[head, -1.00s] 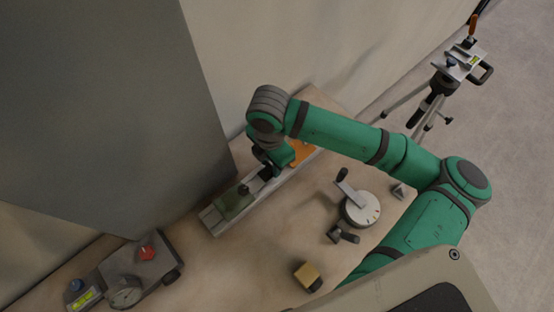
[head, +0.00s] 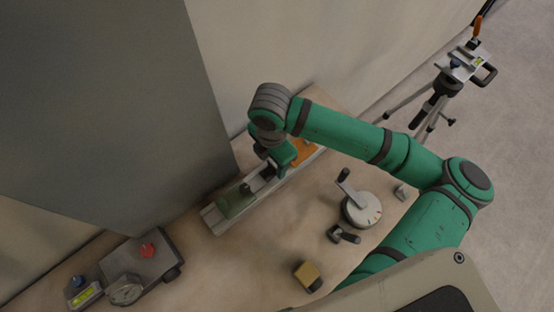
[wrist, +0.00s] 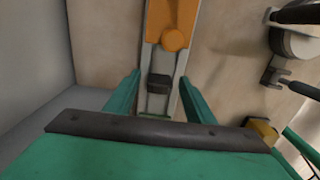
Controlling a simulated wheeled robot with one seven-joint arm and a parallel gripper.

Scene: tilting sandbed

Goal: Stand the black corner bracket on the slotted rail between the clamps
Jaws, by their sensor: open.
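The pale slotted rail (head: 212,217) runs along the back of the table. It also shows in the wrist view (wrist: 151,52). The green clamp (head: 234,203) is on its near-left part and the orange clamp (head: 303,153) on its far-right part; the orange one also shows in the wrist view (wrist: 173,36). The black corner bracket (wrist: 158,86) is on the rail between the clamps, seen from above. My gripper (wrist: 160,78) is open over the rail, one finger on each side of the bracket with gaps visible. In the head view my gripper (head: 273,172) partly hides the bracket.
A crank wheel (head: 360,210), a dark knob (head: 343,235), a small grey block (head: 401,192) and a yellow block (head: 306,274) stand in front of the rail. A gauge box (head: 140,262) is at lower left.

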